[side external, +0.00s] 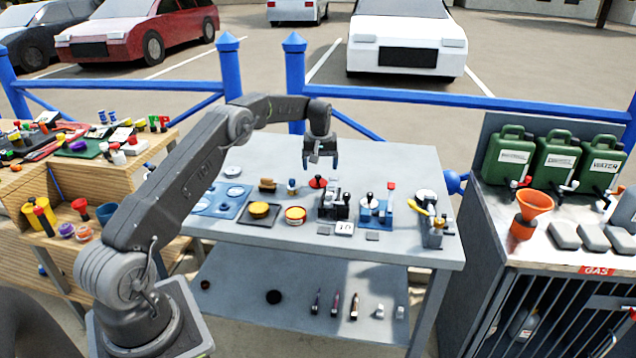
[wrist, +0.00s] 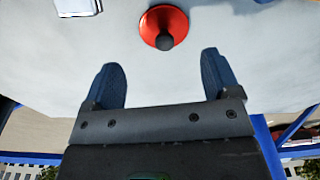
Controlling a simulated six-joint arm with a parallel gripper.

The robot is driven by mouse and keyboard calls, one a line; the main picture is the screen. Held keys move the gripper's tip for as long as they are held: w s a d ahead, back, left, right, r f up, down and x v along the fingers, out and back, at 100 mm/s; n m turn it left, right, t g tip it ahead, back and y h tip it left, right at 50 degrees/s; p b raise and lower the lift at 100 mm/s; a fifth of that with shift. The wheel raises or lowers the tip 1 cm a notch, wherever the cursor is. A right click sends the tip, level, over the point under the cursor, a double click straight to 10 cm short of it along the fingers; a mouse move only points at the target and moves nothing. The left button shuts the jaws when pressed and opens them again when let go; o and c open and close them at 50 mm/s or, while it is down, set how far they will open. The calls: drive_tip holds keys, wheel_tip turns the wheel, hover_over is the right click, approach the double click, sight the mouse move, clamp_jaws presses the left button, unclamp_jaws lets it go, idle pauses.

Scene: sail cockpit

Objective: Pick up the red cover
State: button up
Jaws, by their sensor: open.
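The red cover (side external: 317,182) is a small round red piece lying on the grey table, toward its back middle. In the wrist view the red cover (wrist: 151,22) is a red disc with a dark knob, near the top edge and roughly centred between the fingers. My gripper (side external: 321,165) hangs above the table, close over the red cover in the side view. Its two blue fingers (wrist: 163,78) are apart with nothing between them, and the cover lies beyond their tips. I cannot tell the exact height gap.
A black lever unit (side external: 334,205) and a blue lever unit (side external: 376,212) stand in front and to the right. A red-rimmed yellow round (side external: 295,214) and a dark tray with a yellow disc (side external: 259,211) lie to the left. The table's back right (side external: 400,160) is clear.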

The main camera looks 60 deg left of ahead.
sight(318, 176)
drive_tip(key=f, duration=0.3)
drive_tip(key=shift+s+a+f, duration=0.1)
drive_tip(key=shift+s+f, duration=0.25)
drive_tip(key=shift+f, duration=0.05)
drive_tip(key=shift+w+f, duration=0.1)
drive_tip(key=shift+f, duration=0.55)
drive_tip(key=shift+c, duration=0.2)
drive_tip(key=c, duration=0.6)
drive_tip(key=shift+f, duration=0.15)
clamp_jaws()
